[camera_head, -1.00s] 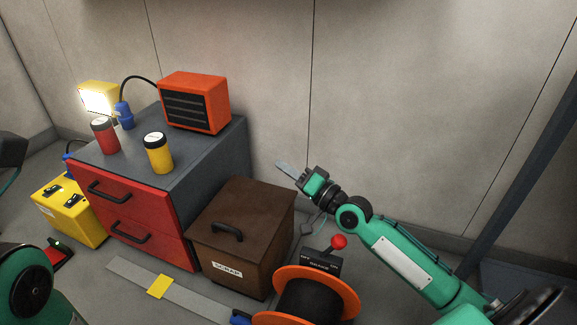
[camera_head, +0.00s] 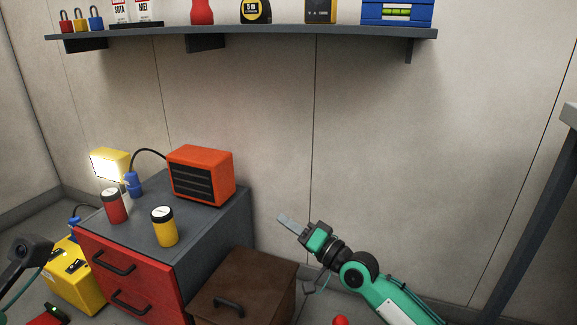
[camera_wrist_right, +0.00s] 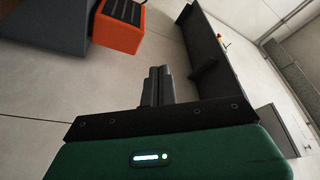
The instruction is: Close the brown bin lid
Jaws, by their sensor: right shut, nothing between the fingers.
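The brown bin (camera_head: 283,307) stands on the floor to the right of the red-fronted cabinet, cut off by the bottom edge in the head view. Its brown lid (camera_head: 250,278) lies flat on top, with a dark handle (camera_head: 229,306) near its front edge. The lid looks down on the bin. My right gripper (camera_head: 287,221) is above and just beyond the bin's back right corner, apart from the lid. Its fingers are shut and empty, and they show together in the right wrist view (camera_wrist_right: 158,86). A dark part of my left arm shows at the left edge; its fingers are not visible.
The cabinet (camera_head: 208,240) carries a red can (camera_head: 115,206), a yellow can (camera_head: 164,227), an orange heater (camera_head: 201,175) and a lit lamp (camera_head: 109,166). A yellow case (camera_head: 72,282) stands left. A wall shelf (camera_head: 270,38) runs above. The wall beside my right gripper is clear.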

